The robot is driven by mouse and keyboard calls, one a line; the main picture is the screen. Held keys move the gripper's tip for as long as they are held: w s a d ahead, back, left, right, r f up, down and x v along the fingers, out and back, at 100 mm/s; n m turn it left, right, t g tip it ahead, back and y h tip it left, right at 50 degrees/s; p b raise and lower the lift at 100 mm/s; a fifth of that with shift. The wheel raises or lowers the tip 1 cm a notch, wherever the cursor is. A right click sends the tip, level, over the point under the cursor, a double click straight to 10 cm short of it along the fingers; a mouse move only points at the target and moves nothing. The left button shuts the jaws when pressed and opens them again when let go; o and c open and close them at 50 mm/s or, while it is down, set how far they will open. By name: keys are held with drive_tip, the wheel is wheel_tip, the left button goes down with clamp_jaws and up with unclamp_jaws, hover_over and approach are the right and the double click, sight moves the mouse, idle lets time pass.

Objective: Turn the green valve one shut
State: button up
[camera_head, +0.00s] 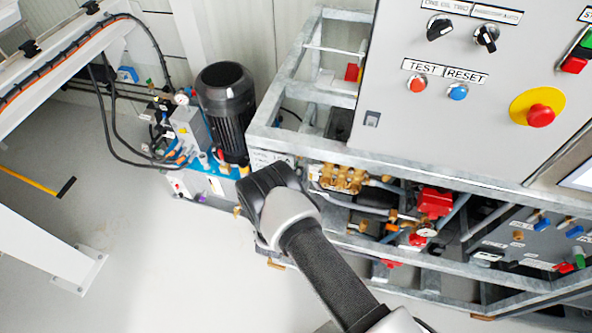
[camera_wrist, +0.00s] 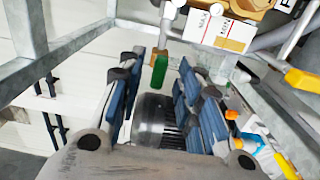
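In the wrist view, a green valve handle (camera_wrist: 160,70) stands upright in the upper middle, between the tips of my open gripper (camera_wrist: 162,66). A clear gap shows between the two blue-padded fingers, and I cannot tell whether either touches the handle. In the head view, my dark wrist hangs at the left end of the pump frame and hides my fingers and the green handle.
A black motor (camera_head: 226,108) stands left of the galvanised frame (camera_head: 270,118); the motor also shows behind my fingers in the wrist view (camera_wrist: 157,118). A yellow handle (camera_wrist: 302,82) is at right. The control panel (camera_head: 455,125) overhangs the frame. Floor at left is mostly free.

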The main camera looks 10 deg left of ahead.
drive_tip(key=s, duration=1.1)
drive_tip(key=shift+a, duration=0.45)
drive_tip(key=shift+s, duration=0.15)
